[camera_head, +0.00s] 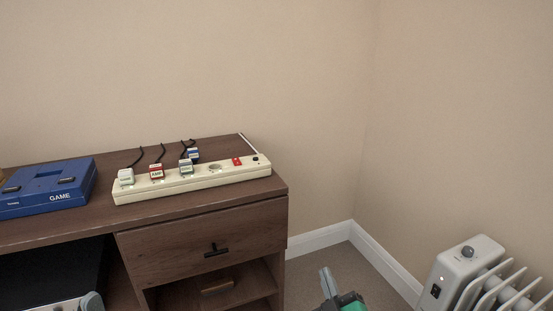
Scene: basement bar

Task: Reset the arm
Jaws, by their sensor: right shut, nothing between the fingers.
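My right gripper (327,281) shows at the bottom edge, right of the desk's front corner. Its grey fingers point up and look shut with nothing between them. A green part of the gripper shows just below, and the rest of it is cut off by the frame. It is apart from the desk, over the carpet. My left gripper cannot be made out in this view.
A brown wooden desk (202,206) with a drawer stands at left. On it are a cream power strip (205,180) with several labelled plugs and a blue game console (48,187). A white radiator (455,277) stands at lower right. Carpet lies between.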

